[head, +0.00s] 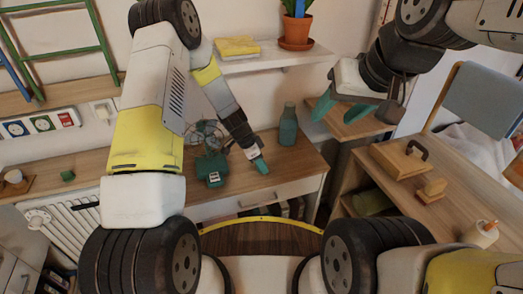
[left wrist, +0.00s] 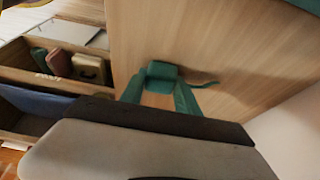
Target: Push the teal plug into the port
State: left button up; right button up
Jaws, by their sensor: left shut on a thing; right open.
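My left gripper (head: 261,165) is low over the wooden desk. In the left wrist view its two teal fingers (left wrist: 160,97) are shut on the teal plug (left wrist: 162,71), a small block with a thin teal cable (left wrist: 202,84) trailing right. In the head view, plug and fingertips are too small and alike in colour to tell apart. A teal box (head: 211,169) with a pale-marked front stands on the desk left of this gripper, apart from it. I cannot make out a port opening. My right gripper (head: 343,110) is open and empty, raised at the right.
The desk (head: 290,165) also holds a teal bottle (head: 288,124) and a small wire fan (head: 204,132). A wooden unit (head: 450,215) at right carries a handled wooden block (head: 400,158). In the left wrist view an open drawer (left wrist: 50,82) holds several items.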

aim_at(265, 162)
pick_arm(q)
jog(key=shift+r, duration=0.6)
notch_tip(265, 162, up, 3)
jog(key=shift+f, duration=0.15)
jog(key=s+a, duration=0.3)
jog(key=s, duration=0.4)
jog(key=s+a+r, duration=0.1)
jog(key=s+a, duration=0.3)
jog(key=s, duration=0.3)
jog(key=shift+s, duration=0.2)
jog(key=shift+w+a, duration=0.1)
jog(key=shift+a, duration=0.1)
jog(key=w+a+r+n+t+y, duration=0.3)
jog(key=w+a+r+n, duration=0.3)
jog(key=n, duration=0.8)
jog(key=shift+w+a+r+y, duration=0.3)
jog(key=shift+a+y, duration=0.3)
jog(key=shift+a, duration=0.45)
